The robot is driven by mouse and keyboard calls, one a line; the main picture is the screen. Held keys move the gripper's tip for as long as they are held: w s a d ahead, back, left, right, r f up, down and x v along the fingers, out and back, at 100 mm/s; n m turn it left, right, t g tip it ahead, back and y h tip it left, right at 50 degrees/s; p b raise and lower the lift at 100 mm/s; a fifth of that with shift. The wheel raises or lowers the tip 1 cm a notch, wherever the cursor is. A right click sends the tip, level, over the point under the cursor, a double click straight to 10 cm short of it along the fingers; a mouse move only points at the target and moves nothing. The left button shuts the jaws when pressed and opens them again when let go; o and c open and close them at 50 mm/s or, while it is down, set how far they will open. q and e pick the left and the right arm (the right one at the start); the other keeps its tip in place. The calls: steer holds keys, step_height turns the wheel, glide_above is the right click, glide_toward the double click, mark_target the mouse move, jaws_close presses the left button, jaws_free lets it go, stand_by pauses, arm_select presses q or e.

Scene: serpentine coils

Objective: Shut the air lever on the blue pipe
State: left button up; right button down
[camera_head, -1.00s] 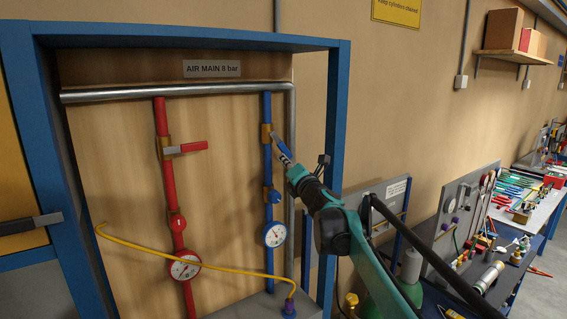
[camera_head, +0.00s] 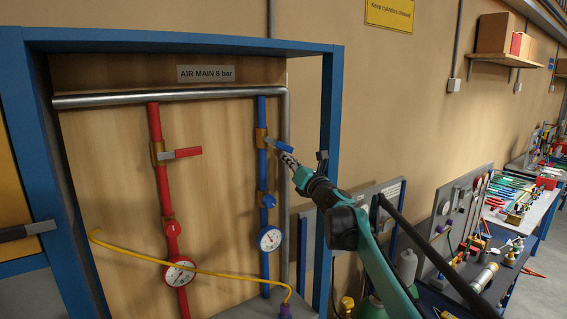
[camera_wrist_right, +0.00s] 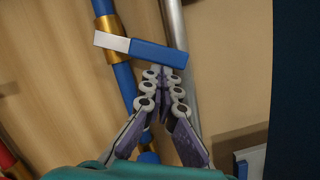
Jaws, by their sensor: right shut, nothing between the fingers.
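The blue pipe (camera_head: 262,180) runs down the panel. Its air lever (camera_head: 281,146) has a grey root and a blue sleeve. It points right from a brass valve body (camera_head: 261,138), nearly crosswise to the pipe with its tip tilted slightly down. In the right wrist view the lever (camera_wrist_right: 158,53) also lies across the pipe (camera_wrist_right: 124,80). My right gripper (camera_head: 288,160) is shut and empty. Its fingertips (camera_wrist_right: 163,72) are at the lower edge of the blue sleeve, seemingly touching it. My left gripper is not in view.
A red pipe (camera_head: 159,200) with a red lever (camera_head: 187,152) stands to the left. A yellow hose (camera_head: 190,271) crosses low in front. A gauge (camera_head: 269,238) sits lower on the blue pipe. A grey pipe (camera_head: 285,190) and blue frame post (camera_head: 326,130) are to the right.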

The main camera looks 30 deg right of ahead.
steer(key=shift+w+d+r+n+p, duration=0.1)
steer(key=shift+d+r+n+p, duration=0.35)
steer(key=shift+d+r, duration=0.4)
steer(key=shift+r, duration=0.15)
